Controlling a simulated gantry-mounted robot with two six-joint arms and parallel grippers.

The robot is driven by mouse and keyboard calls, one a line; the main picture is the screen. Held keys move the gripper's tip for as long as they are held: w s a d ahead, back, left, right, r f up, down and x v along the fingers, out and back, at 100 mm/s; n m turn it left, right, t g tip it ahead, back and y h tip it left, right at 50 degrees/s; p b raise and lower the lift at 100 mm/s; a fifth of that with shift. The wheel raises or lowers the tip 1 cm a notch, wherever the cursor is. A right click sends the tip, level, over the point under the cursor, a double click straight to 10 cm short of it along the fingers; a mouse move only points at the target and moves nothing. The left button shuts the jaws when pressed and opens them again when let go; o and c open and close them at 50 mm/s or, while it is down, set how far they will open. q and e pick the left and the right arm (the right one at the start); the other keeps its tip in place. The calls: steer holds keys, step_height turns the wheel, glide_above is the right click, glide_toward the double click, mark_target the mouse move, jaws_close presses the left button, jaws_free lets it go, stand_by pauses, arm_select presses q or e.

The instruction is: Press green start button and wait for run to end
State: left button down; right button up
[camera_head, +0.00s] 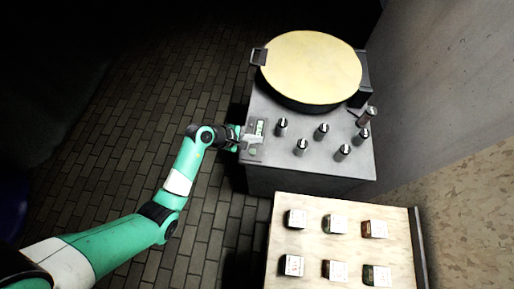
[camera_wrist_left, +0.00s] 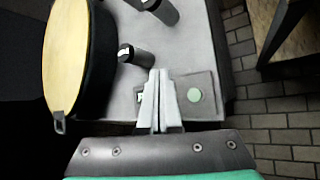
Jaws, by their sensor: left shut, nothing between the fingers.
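A grey machine (camera_head: 315,160) stands right of my left arm, with a control panel (camera_wrist_left: 207,82) on its top near the edge. The round green button (camera_wrist_left: 194,95) shows clear in the left wrist view, to the right of my fingers. A green display (camera_head: 260,127) on the panel is lit; in the wrist view my fingers partly cover it. My left gripper (camera_head: 254,138) is over the panel, its fingers (camera_wrist_left: 160,73) shut together and empty, between display and button. I cannot tell whether the fingertips touch the panel. My right gripper is in neither view.
A large round drum with a pale yellow top (camera_head: 311,66) sits at the back of the machine. Several dark capped cylinders (camera_head: 321,132) stand beside the panel. A light wooden table (camera_head: 310,240) with several small boxes stands in front. Brick-patterned floor (camera_head: 120,140) lies open to the left.

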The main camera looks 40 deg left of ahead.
arm_select(q)
steer(key=shift+s+a+r+n+p, duration=0.2)
steer(key=shift+s+a+r, duration=0.15)
steer(key=shift+a, duration=0.2)
steer(key=shift+s+a+r+n+p, duration=0.1)
steer(key=shift+s+a+r+n, duration=0.1)
steer(key=shift+s+a, duration=0.25)
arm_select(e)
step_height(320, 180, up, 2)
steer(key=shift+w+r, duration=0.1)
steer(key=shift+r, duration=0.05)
arm_select(q)
steer(key=shift+w+f, duration=0.1)
steer(key=shift+w, duration=0.05)
steer(key=b, duration=0.8)
glide_above(253, 152)
steer(key=s+a, duration=0.1)
step_height(253, 152, down, 7)
steer(key=shift+f, duration=0.15)
steer(key=shift+f+b, duration=0.45)
steer(key=shift+f, duration=0.2)
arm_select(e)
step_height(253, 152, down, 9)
arm_select(q)
steer(key=shift+f, duration=0.1)
steer(key=shift+f, duration=0.3)
